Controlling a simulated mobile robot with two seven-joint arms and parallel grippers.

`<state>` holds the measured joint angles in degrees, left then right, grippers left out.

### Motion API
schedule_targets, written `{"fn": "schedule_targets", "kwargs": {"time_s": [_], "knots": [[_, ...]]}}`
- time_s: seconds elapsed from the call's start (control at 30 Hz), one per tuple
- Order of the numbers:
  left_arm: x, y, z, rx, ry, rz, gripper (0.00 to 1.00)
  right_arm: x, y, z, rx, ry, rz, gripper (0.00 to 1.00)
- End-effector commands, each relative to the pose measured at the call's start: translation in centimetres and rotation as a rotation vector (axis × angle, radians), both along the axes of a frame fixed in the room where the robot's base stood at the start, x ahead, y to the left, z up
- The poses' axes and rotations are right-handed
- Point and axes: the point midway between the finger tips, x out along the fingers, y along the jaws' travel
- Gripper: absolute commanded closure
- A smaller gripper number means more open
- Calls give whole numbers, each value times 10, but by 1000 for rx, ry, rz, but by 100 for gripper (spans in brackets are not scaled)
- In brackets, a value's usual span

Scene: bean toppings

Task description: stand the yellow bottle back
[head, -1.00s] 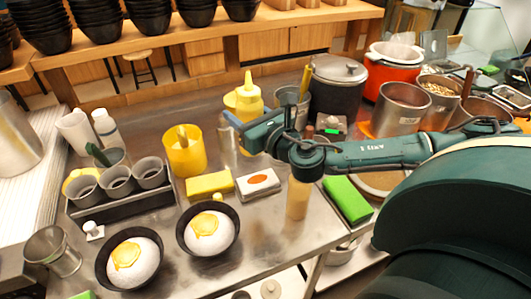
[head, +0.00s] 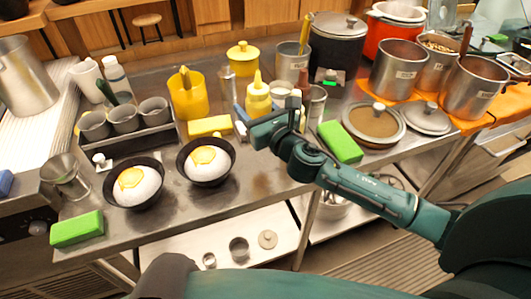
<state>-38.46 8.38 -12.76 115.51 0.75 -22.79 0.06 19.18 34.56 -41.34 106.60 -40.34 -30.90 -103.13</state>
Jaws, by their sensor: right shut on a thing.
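The yellow bottle (head: 258,97), a squeeze bottle with a pointed nozzle, is upright near the back of the steel counter (head: 230,190). My right gripper (head: 250,116) is shut on it from the front right. The gripper hides the bottle's lower part, so I cannot tell whether its base touches the counter. My left gripper is not in view.
A yellow lidded pot (head: 243,60) stands behind the bottle, and a yellow container (head: 187,95) stands to its left. A yellow block (head: 210,126) and two black bowls, one (head: 206,162) nearer, lie left of the gripper. A green block (head: 340,142) lies right.

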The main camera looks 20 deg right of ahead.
Motion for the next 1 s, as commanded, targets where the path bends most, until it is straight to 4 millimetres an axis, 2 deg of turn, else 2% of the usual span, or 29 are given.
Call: {"fn": "schedule_targets", "kwargs": {"time_s": [0.03,0.1,0.33,0.5,0.73,0.97,1.0], "knots": [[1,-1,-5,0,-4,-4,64,0,0,-16,1,3,-1,56],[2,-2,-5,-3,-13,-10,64,0,0,-28,2,4,-2,56],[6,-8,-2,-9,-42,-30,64,0,0,-51,2,1,-1,56],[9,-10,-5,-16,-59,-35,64,0,0,-76,2,0,-2,56],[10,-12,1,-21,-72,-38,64,0,0,-79,1,-1,0,56],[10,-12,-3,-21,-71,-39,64,0,0,-83,1,0,0,56],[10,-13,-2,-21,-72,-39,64,0,0,-83,1,1,0,46]]}}
